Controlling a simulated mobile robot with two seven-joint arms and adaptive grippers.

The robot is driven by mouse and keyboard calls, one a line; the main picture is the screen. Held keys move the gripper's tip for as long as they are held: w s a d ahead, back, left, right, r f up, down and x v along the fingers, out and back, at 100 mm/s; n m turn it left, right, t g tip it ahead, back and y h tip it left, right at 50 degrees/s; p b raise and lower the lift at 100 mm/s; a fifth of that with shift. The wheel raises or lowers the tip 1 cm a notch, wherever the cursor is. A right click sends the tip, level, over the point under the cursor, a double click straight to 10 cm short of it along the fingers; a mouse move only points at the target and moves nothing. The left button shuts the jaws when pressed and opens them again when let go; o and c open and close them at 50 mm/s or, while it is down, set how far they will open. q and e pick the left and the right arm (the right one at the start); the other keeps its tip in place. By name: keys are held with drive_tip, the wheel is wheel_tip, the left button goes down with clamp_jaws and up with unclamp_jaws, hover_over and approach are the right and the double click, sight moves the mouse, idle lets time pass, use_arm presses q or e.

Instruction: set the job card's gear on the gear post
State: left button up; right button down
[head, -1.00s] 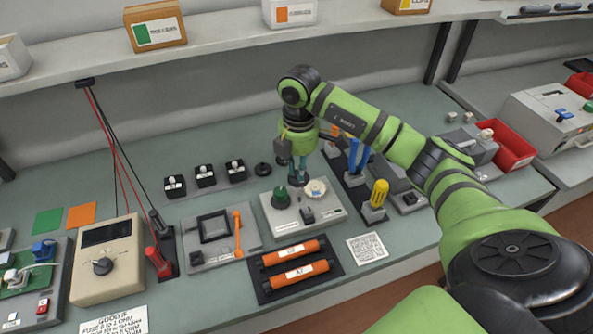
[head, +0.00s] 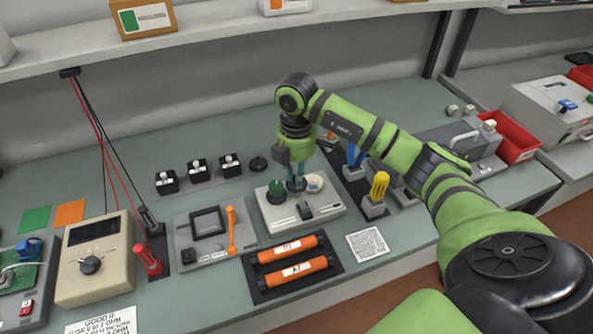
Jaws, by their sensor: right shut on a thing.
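My right gripper (head: 297,181) points down over the light grey fixture (head: 328,212) in the middle of the bench. It is shut on a small dark thing at its fingertips; I cannot tell for sure that this is the gear. The thing is low over the fixture, and I cannot tell whether it touches. On the fixture, a green knob-like part (head: 275,191) is left of the fingers and a whitish round part (head: 314,183) is right of them. The gear post is not clearly visible. My left gripper is out of view.
Two orange cartridges (head: 289,249) lie on a dark mat in front. A grey plate with an orange lever (head: 231,229) stands left. Several black blocks with white knobs (head: 197,171) and a dark round piece (head: 258,164) sit behind. A yellow-handled tool (head: 379,186) stands close on the right.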

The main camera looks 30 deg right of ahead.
drive_tip(key=shift+f+b, duration=1.05)
drive_tip(key=shift+f, duration=0.9)
drive_tip(key=shift+f, duration=0.15)
idle(0.3)
drive_tip(key=c, duration=1.1)
unclamp_jaws()
